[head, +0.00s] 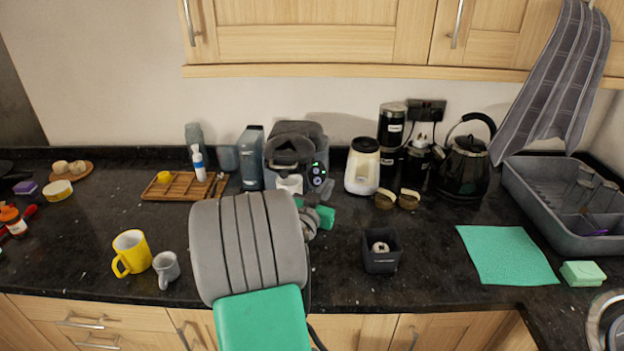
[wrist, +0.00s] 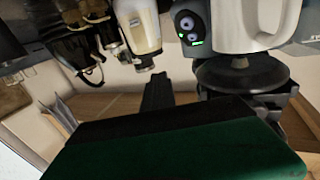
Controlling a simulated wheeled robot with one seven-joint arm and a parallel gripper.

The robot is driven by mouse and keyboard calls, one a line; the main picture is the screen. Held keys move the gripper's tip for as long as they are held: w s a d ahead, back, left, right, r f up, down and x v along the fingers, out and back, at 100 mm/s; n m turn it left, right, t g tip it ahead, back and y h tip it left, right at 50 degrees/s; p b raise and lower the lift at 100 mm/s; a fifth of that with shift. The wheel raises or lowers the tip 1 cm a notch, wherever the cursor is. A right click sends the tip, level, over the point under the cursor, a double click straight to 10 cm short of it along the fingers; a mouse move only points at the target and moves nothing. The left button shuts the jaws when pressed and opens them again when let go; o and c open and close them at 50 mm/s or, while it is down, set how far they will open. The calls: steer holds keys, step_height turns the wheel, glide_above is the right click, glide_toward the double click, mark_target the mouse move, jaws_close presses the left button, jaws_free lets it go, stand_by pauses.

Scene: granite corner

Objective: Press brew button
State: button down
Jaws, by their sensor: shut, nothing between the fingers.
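The grey coffee machine (head: 296,130) stands against the back wall, left of the middle in the head view. Its dark round-buttoned panel (head: 318,172) is on the right of its front, with a small green light. In the wrist view, the button panel (wrist: 188,27) shows at the top, with pale round buttons and green lights. A white mug (head: 290,184) sits under the spout; the mug (wrist: 245,22) also shows beside the panel in the wrist view. My gripper (wrist: 158,82) is shut and empty, pointing toward the machine, apart from the panel in the picture. My arm partly hides it in the head view.
A cream grinder-like jar (head: 362,167) stands right of the machine, with two brown-handled pieces (head: 397,199) before it. A black knock box (head: 381,254) and a yellow mug (head: 131,254) stand nearer the front.

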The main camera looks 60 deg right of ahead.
mark_target(317, 184)
steer(key=shift+w, duration=0.1)
steer(key=shift+w+d+f+b, duration=0.8)
steer(key=shift+w+d+f, duration=0.3)
steer(key=shift+w+d, duration=0.25)
steer(key=shift+w+d+f+b, duration=0.8)
steer(key=shift+w+d+f, duration=0.25)
steer(key=shift+w+d, duration=0.3)
steer(key=shift+s+d+f, duration=0.1)
steer(key=shift+d+f+b, duration=0.2)
steer(key=shift+b, duration=0.35)
steer(key=shift+w, duration=0.25)
steer(key=shift+r, duration=0.1)
